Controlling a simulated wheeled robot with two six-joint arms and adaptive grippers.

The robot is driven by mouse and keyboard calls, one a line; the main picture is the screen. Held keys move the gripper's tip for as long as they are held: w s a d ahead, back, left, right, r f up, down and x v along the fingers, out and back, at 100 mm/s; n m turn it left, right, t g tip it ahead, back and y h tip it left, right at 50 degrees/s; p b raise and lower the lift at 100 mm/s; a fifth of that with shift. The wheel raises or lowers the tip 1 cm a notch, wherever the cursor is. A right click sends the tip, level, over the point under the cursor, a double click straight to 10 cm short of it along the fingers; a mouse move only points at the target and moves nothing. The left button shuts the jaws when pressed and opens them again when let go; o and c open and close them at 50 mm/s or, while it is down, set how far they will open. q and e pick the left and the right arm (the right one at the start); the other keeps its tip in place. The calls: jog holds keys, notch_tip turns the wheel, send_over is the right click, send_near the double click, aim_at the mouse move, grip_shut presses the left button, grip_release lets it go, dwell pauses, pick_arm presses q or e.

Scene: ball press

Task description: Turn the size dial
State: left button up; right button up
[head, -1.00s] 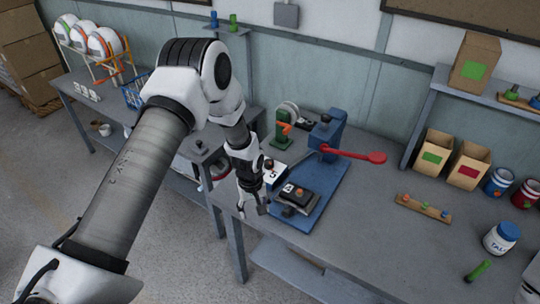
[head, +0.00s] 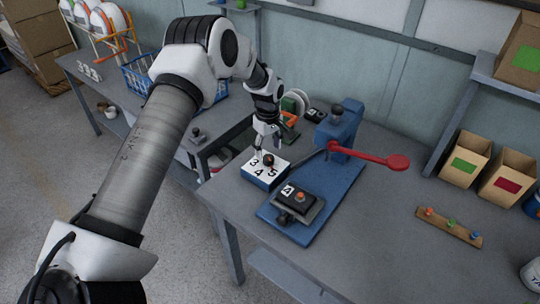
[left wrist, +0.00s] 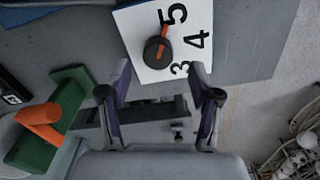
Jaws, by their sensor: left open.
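The size dial (head: 268,161) is a dark knob with an orange pointer on a blue box with a white top (head: 255,170) marked 3, 4 and 5. In the left wrist view the dial (left wrist: 157,52) has its pointer lying toward the 5. My left gripper (head: 266,148) is open and empty, with its fingers pointing down close to the dial at the box's far side. In the left wrist view the two fingers of my left gripper (left wrist: 160,80) stand apart, with the knob just beyond the gap. Contact cannot be told. My right gripper is not in view.
The blue press (head: 340,125) with a red lever (head: 370,156) stands right of the dial box, with a dark block marked 4 (head: 298,197) on its base. A green stand with an orange part (left wrist: 45,120) is close by.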

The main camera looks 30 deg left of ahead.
aim_at(268, 158)
pick_arm(q)
jog(key=f, duration=0.4)
jog(key=shift+w+f, duration=0.25)
jog(key=shift+s+r, duration=0.1)
jog(key=shift+s, duration=0.05)
jog(key=shift+c, duration=0.2)
jog(key=c, duration=1.1)
jog(key=shift+m, duration=1.3)
jog(key=m+b, duration=0.1)
jog(key=m, duration=0.2)
jog(key=shift+m, duration=0.3)
jog(key=m+b, duration=0.1)
jog(key=m, duration=0.4)
jog(key=shift+s+m, duration=0.1)
jog(key=shift+m, duration=0.2)
jog(key=shift+b, duration=0.3)
